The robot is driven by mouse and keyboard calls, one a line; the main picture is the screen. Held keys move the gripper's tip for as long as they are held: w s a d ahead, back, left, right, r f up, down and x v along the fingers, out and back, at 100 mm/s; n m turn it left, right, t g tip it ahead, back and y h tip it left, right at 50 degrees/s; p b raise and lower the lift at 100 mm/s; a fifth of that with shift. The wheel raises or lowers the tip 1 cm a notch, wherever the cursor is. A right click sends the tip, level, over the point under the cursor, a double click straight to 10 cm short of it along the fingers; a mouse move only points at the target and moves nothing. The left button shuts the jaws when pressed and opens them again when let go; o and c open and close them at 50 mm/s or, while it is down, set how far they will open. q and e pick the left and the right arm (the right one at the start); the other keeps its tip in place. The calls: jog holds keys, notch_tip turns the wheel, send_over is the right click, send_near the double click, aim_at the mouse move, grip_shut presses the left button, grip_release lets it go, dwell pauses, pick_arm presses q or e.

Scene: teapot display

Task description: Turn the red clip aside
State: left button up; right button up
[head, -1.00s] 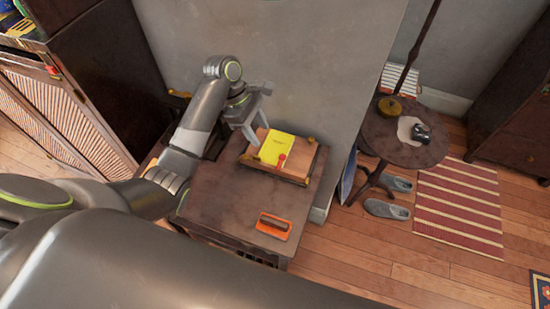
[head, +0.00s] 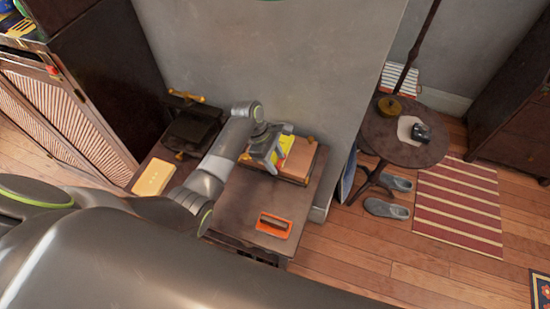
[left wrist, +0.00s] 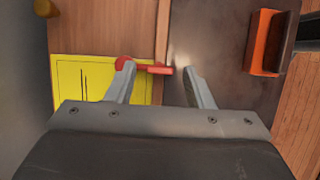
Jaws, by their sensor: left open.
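The red clip (left wrist: 155,69) shows in the left wrist view as a round red knob with a short red bar, lying at the edge of the yellow booklet (left wrist: 75,82). My left gripper (left wrist: 160,68) is open, with the clip's bar between its fingertips. One finger overlaps the round knob; whether it touches cannot be told. In the head view my left gripper (head: 262,163) is over the front of the wooden board (head: 303,158) and hides the clip and much of the yellow booklet (head: 288,143). My right gripper is not in view.
An orange holder with a dark bar (head: 274,222) lies near the front of the dark table (head: 240,205). A grey wall (head: 320,70) rises behind. A yellow block (head: 153,177) and a dark press-like object (head: 190,128) are to the left. A round table (head: 385,140) stands at right.

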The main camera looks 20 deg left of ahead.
pick_arm(q)
jog(key=shift+c, duration=0.2)
jog(key=c, duration=0.9)
jog(key=shift+c, duration=0.2)
